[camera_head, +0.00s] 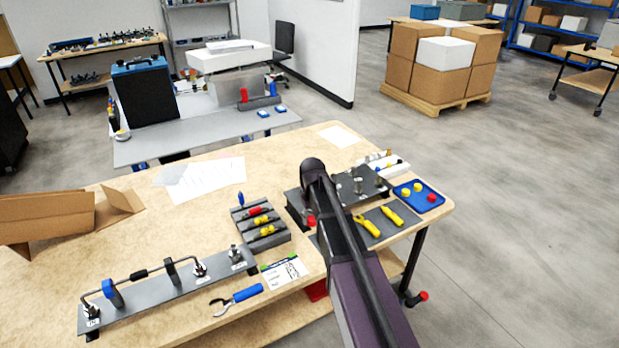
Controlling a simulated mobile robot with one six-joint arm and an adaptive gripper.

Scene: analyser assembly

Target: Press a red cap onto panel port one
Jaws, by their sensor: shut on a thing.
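My arm reaches over the table, and its dark end rises above a dark plate (294,200) at the table's right. My gripper is not visible; the arm hides the space beneath it. A red cap-like piece (311,221) shows at the arm's left edge, by that plate; I cannot tell what it touches. Another red cap (431,198) lies in a blue tray (438,207) with yellow caps (418,187). A metal fitting (357,185) stands on the dark plate. Which fitting is panel port one cannot be told.
A long grey bar panel (150,297) with fittings and a handle lies front left. A grey rack (278,238) holds coloured pieces. Blue-handled pliers (236,299) and yellow-handled tools (380,222) lie nearby. An open cardboard box (45,218) is at the left.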

